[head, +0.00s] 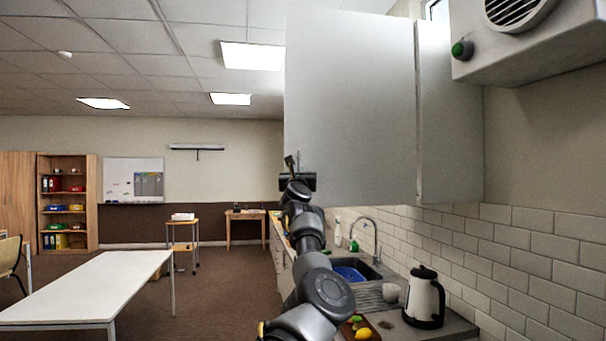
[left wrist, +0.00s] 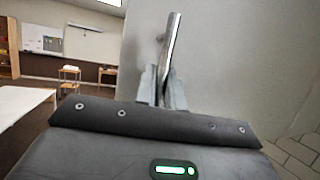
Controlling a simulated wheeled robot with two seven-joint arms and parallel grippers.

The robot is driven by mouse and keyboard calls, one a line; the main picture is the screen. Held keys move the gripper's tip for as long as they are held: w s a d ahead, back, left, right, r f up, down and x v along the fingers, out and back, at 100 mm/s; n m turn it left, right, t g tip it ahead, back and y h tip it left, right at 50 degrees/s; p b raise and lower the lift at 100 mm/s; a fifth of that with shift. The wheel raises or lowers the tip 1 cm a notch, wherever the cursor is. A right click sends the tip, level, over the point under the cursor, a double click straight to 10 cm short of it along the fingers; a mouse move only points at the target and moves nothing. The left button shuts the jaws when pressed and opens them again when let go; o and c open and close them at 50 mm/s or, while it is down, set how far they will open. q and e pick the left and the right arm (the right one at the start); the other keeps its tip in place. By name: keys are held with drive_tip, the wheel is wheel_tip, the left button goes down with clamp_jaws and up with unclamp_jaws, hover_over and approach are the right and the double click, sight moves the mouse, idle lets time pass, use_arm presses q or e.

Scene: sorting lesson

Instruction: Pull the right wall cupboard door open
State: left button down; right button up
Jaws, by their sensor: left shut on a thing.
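The wall cupboard door (head: 350,95) is a large pale grey panel in the head view. It stands swung out from the cupboard body (head: 450,125), which is on the right wall. My left gripper (head: 292,165) is at the door's lower left edge. In the left wrist view, a shiny metal bar handle (left wrist: 173,42) rises from between the fingers of my left gripper (left wrist: 163,88), which are shut on it. The door's plain face (left wrist: 240,60) fills the right of that view. The cupboard's inside is hidden. My right gripper is not in view.
Below are a counter with a sink (head: 352,268), a kettle (head: 424,298) and a tray (head: 372,332) with fruit-like items. A grey vented unit (head: 520,45) hangs at upper right. A white table (head: 95,285) stands left, with open floor between.

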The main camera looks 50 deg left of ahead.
use_arm(q)
drive_tip(key=c, duration=1.8)
unclamp_jaws()
drive_tip(key=shift+b+v, duration=3.45)
drive_tip(key=shift+v, duration=1.95)
drive_tip(key=shift+w+d, duration=0.1)
